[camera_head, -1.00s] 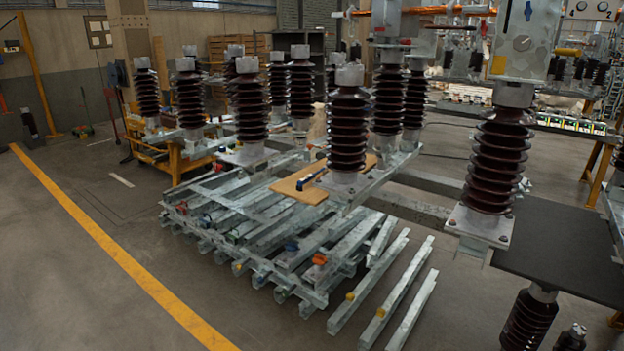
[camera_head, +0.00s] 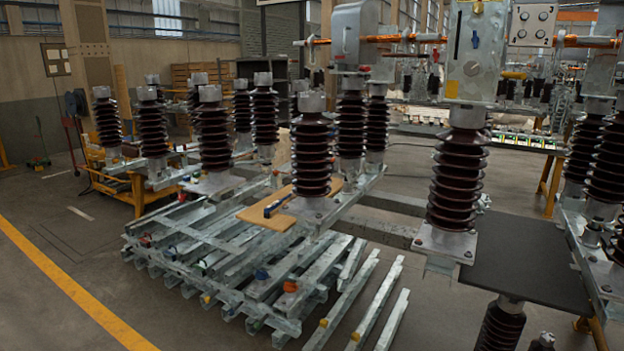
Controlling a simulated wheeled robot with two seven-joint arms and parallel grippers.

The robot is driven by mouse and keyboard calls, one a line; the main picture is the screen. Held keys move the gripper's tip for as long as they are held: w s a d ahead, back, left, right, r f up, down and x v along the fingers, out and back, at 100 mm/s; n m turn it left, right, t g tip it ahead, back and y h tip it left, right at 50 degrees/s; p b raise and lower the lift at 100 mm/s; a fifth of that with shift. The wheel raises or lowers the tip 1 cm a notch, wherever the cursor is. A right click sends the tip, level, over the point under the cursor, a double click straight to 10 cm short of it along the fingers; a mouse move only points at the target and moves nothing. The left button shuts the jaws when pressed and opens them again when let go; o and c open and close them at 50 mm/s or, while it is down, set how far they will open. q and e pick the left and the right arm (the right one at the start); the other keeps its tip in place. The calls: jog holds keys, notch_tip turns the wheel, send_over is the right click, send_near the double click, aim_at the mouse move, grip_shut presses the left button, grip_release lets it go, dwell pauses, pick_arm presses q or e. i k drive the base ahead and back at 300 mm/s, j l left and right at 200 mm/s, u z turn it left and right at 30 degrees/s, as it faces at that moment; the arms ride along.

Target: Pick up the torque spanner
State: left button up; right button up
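A dark, slim tool with a blue part, which looks like the torque spanner (camera_head: 276,206), lies on a tan wooden board (camera_head: 258,217). The board rests on the stacked galvanised steel frames, just left of a brown ribbed insulator (camera_head: 312,160). The tool is small in the picture and its fine details cannot be made out. Neither of my grippers shows in the head view.
Steel beams (camera_head: 230,262) lie stacked in front of the board, with loose bars (camera_head: 365,310) on the floor beside them. Another insulator (camera_head: 459,185) and a black flat panel (camera_head: 530,262) stand at right. Grey floor is free at left around the yellow line (camera_head: 70,285).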

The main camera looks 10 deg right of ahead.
aim_at(274, 205)
jog(key=i+j+z, duration=0.1)
jog(key=i, duration=0.35)
jog(key=i+j, duration=0.3)
jog(key=i+j+z, duration=0.15)
jog(key=i, duration=0.4)
